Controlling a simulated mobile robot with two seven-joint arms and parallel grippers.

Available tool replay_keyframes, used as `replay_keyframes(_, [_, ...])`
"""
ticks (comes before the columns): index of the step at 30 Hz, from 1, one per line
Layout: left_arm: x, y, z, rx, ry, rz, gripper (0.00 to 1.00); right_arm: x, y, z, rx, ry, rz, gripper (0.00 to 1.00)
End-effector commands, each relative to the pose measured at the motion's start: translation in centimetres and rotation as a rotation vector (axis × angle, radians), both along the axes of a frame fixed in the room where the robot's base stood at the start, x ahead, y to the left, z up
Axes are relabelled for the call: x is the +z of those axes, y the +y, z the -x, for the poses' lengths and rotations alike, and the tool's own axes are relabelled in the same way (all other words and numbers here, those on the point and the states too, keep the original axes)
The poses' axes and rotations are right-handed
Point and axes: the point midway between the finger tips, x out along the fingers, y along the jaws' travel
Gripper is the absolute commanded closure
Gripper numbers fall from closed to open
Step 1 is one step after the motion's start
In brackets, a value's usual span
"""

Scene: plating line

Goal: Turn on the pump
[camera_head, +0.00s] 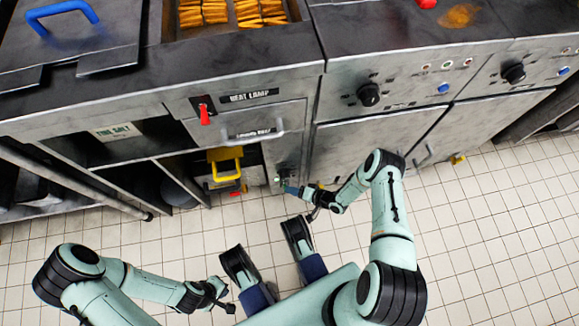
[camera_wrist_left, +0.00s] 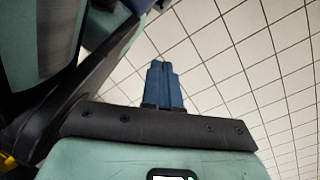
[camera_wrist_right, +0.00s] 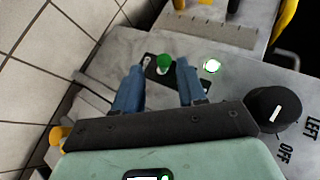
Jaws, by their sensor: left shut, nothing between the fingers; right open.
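A green push button (camera_wrist_right: 164,63) sits on a dark plate on a grey metal panel (camera_wrist_right: 115,50) in the right wrist view. A round lamp (camera_wrist_right: 212,66), pale with a green edge, is to its right. A black selector knob (camera_wrist_right: 274,110) with a white mark stands near the words OFF and LEFT. My right gripper (camera_wrist_right: 160,68) is open, its blue fingers either side of the green button in the picture; whether they touch the panel I cannot tell. In the head view it (camera_head: 287,188) is low before the cabinet. My left gripper (camera_wrist_left: 163,68) is shut and empty, over the floor.
A yellow handle (camera_head: 225,155) is in the open bay left of the panel. Above it are a heat lamp switch with a red lever (camera_head: 204,115) and a drawer with a metal handle (camera_head: 255,130). Tiled floor (camera_head: 500,230) is clear at right.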

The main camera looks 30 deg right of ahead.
Motion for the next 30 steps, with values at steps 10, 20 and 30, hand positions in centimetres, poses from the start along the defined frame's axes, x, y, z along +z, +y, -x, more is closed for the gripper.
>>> replay_keyframes(10, [2.9, -0.5, -4.5, -0.014, -0.147, -0.010, 1.00, 4.4, -4.0, 5.1, -0.002, 0.001, 0.000, 0.59])
replay_keyframes(20, [3.7, -0.7, -5.7, -0.016, -0.189, -0.012, 1.00, 5.6, -5.2, 6.8, 0.000, 0.000, 0.000, 0.59])
replay_keyframes(30, [3.7, -0.7, -5.7, -0.015, -0.188, -0.013, 1.00, 5.5, -5.2, 6.8, 0.000, 0.000, 0.000, 0.59])
